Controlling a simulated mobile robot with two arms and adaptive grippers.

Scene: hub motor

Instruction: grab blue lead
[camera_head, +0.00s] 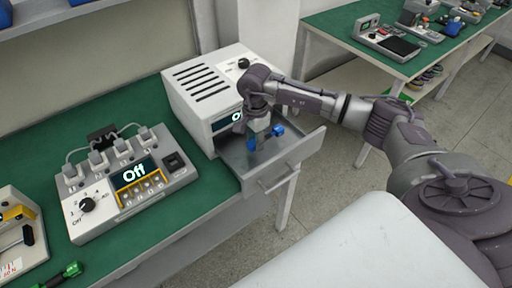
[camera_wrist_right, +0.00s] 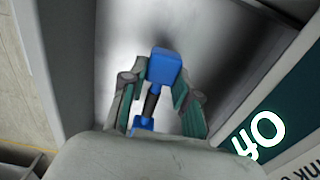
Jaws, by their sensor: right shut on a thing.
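The blue lead (camera_head: 278,130) is in the pulled-out drawer of the white box-shaped device. In the right wrist view the lead (camera_wrist_right: 165,66) has two blue ends joined by a dark middle part. My right gripper (camera_head: 258,128) reaches down into the drawer from above. In the right wrist view its fingers (camera_wrist_right: 160,98) stand on either side of the lead and are shut on it. The palm edge hides part of the near blue end. My left gripper is not in view.
The drawer (camera_head: 292,152) is open, its walls close around my gripper. The white device (camera_head: 195,90) stands behind it. A control unit reading "Off" (camera_head: 125,185) with several plugs is at left on the green table. Another green bench (camera_head: 345,22) is at upper right.

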